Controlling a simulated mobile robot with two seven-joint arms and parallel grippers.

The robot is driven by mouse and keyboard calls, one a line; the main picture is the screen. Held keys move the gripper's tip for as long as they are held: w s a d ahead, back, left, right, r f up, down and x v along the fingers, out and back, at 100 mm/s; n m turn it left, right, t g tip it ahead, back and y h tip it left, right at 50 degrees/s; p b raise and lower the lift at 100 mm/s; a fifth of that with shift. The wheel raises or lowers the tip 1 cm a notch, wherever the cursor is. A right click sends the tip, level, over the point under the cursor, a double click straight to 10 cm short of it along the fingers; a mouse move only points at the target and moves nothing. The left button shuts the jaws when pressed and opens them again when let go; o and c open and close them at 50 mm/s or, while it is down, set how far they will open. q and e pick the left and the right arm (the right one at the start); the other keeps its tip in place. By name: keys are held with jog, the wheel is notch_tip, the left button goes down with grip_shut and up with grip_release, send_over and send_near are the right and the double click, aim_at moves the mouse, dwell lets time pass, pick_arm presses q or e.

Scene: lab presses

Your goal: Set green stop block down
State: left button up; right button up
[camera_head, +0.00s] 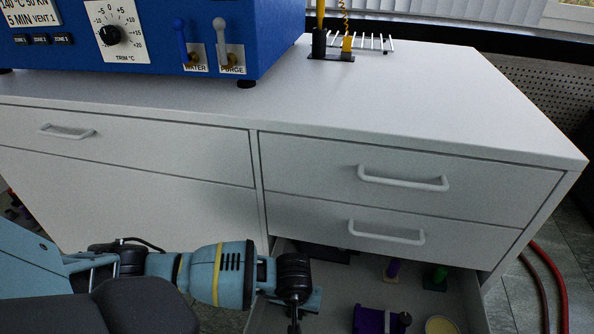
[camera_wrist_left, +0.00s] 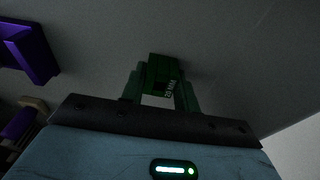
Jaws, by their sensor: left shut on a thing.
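A dark green block (camera_wrist_left: 164,69) with white lettering on its face sits between the two fingers of my left gripper (camera_wrist_left: 160,92) in the left wrist view. The fingers are shut on it. A grey surface fills the view behind the block; I cannot tell whether the block touches it. In the head view my left arm reaches in from the left, and its wrist is over the open bottom drawer (camera_head: 341,283). The fingertips and the held block are not clearly visible there. My right gripper is in neither view.
The drawer holds a purple block (camera_head: 370,319), a purple-topped piece (camera_head: 393,269), a green-topped piece (camera_head: 436,277) and a round yellowish item (camera_head: 441,325). Two closed drawers with white handles (camera_head: 403,179) are above. A blue press (camera_head: 190,40) and a rack (camera_head: 360,43) stand on the countertop.

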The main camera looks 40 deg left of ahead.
pick_arm(q)
jog(key=shift+f, duration=0.15)
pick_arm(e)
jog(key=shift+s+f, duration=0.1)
pick_arm(q)
jog(key=o, duration=0.5)
jog(key=shift+f, duration=0.1)
jog(key=o, duration=0.5)
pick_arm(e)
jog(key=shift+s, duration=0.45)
pick_arm(q)
jog(key=r+p, duration=0.1)
jog(key=r, duration=0.3)
jog(key=s+r+p, duration=0.1)
jog(key=r+p, duration=0.1)
jog(key=r, duration=0.2)
jog(key=d+r+p, duration=0.1)
jog(key=r, duration=0.3)
jog(key=shift+s+r, duration=0.2)
jog(key=shift+s, duration=0.1)
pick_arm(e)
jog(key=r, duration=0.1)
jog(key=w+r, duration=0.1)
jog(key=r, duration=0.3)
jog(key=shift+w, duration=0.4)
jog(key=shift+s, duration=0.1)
